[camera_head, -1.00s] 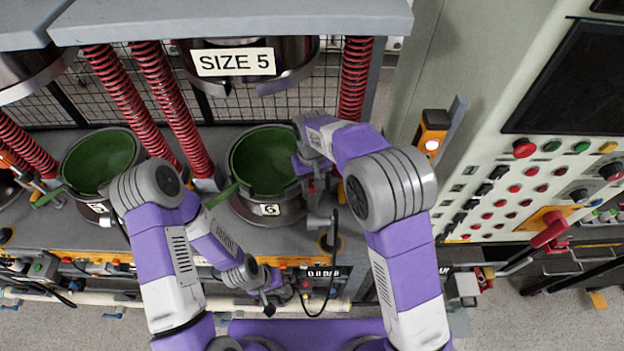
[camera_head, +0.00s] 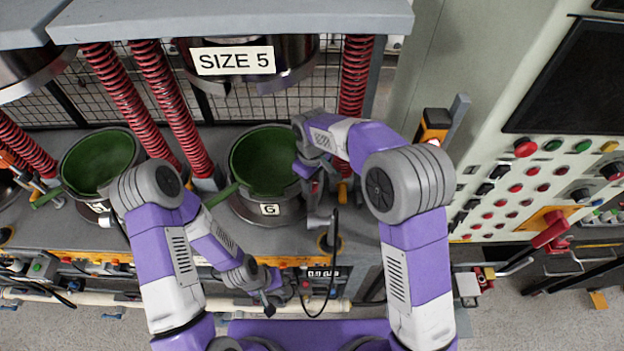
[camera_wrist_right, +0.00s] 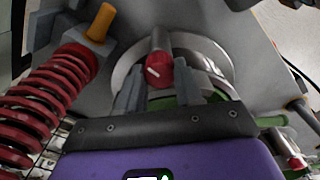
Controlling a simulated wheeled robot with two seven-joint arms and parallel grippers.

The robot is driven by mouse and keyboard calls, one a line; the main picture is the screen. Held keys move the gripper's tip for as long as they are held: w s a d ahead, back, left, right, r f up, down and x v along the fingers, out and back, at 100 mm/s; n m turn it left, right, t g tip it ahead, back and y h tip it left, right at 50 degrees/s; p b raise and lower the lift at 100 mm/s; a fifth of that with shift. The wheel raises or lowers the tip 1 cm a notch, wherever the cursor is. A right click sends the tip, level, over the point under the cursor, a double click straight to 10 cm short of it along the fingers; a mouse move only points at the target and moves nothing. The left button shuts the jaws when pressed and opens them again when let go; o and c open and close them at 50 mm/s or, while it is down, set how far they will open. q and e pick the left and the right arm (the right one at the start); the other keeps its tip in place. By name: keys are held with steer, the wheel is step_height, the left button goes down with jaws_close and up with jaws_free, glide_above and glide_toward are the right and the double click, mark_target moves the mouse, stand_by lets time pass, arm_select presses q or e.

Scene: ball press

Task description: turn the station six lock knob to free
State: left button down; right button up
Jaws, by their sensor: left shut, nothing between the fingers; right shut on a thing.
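The station six lock knob (camera_wrist_right: 158,69) is red with a slanted white mark, in the upper middle of the right wrist view. My right gripper (camera_wrist_right: 160,88) is shut on it, with a finger on each side. In the head view, my right gripper (camera_head: 314,180) is at the right rim of the station six pot (camera_head: 262,165), which is green inside and carries a 6 label; the knob is hidden there. My left gripper (camera_head: 270,302) is shut and empty, low in front of the station's front edge.
Red springs (camera_head: 165,95) stand beside the pot, and a SIZE 5 press head (camera_head: 240,62) hangs above it. Another green pot (camera_head: 100,165) is at the left. An orange peg (camera_wrist_right: 101,24) and red spring (camera_wrist_right: 42,105) are close to my right gripper. A button panel (camera_head: 540,180) stands right.

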steer(key=shift+r+n, duration=0.1)
steer(key=shift+n, duration=0.2)
steer(key=o, duration=1)
steer(key=shift+o, duration=0.2)
step_height(320, 180, up, 8)
steer(key=shift+f, duration=0.25)
